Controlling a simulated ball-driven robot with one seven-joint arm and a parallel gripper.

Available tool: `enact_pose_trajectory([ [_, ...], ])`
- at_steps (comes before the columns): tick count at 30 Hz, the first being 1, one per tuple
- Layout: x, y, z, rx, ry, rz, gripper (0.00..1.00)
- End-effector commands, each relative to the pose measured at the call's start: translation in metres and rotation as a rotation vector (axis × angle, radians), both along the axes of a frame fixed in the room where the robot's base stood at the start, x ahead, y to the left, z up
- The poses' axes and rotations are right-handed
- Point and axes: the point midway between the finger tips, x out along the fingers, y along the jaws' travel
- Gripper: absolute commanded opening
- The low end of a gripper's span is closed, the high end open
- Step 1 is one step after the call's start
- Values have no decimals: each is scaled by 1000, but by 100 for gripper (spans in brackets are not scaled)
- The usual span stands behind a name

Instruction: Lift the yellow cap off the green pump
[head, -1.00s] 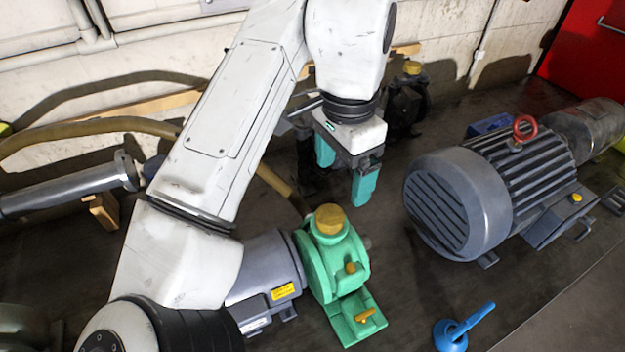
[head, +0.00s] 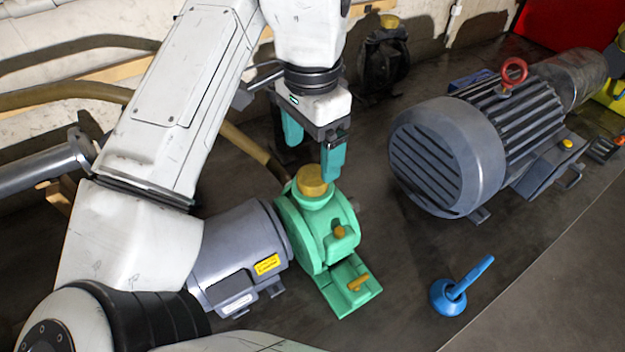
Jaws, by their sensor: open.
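The green pump (head: 312,231) stands on the dark floor near the middle of the head view, joined to a grey motor on its left. The yellow cap (head: 312,180) sits on top of the pump's neck. My gripper (head: 312,158) has teal fingers pointing down and is open and empty. Its fingers are above and behind the cap in the picture, and the right fingertip shows close to the cap's upper right edge. I cannot tell whether it touches the cap.
The grey motor (head: 238,256) is beside the pump. A large motor (head: 450,155) with a red ring stands at right. A blue funnel (head: 455,290) lies at front right. A black pump (head: 385,62) with a yellowish cap stands behind. Bare floor shows between pump and large motor.

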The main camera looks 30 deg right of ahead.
Motion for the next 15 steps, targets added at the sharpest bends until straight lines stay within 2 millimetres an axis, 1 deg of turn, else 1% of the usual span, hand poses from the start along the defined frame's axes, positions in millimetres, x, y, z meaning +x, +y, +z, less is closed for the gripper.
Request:
enact_pose_trajectory([
  [1, 0, -1, -9, 1, 0, -1, 85],
  [9, -1, -4, -40, 1, -1, 1, 85],
  [12, -2, -5, -47, 0, 0, 1, 85],
  [15, -2, -5, -48, 0, 0, 1, 85],
])
